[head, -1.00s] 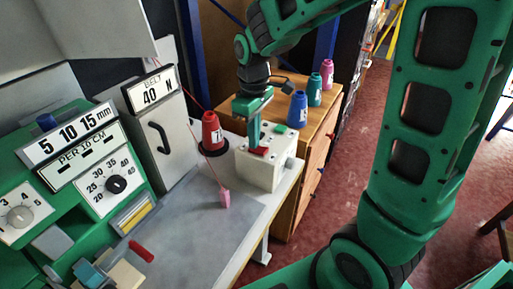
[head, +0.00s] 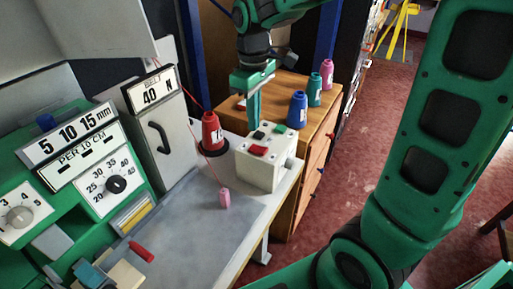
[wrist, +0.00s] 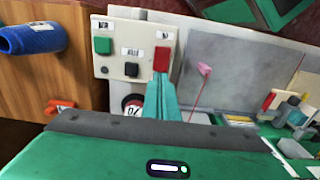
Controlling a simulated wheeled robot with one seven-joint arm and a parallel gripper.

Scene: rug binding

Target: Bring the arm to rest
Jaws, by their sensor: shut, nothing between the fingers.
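My gripper (head: 253,120) is shut and empty, pointing down above the back of the white button box (head: 258,171). In the wrist view its closed fingertips (wrist: 163,82) overlap the lower edge of the red button (wrist: 161,59). In the head view the fingers hang clear above the box, behind the red button (head: 258,150). The box also bears a black button (head: 259,134) and a green button (head: 280,128). My arm reaches over the wooden cabinet from the right.
A red thread cone (head: 212,133) stands left of the box, its thread running up. Blue (head: 298,109), teal (head: 315,90) and pink (head: 327,72) cones stand on the cabinet (head: 318,124). A small pink piece (head: 224,197) lies on the grey table (head: 190,235). The green machine (head: 75,180) is at left.

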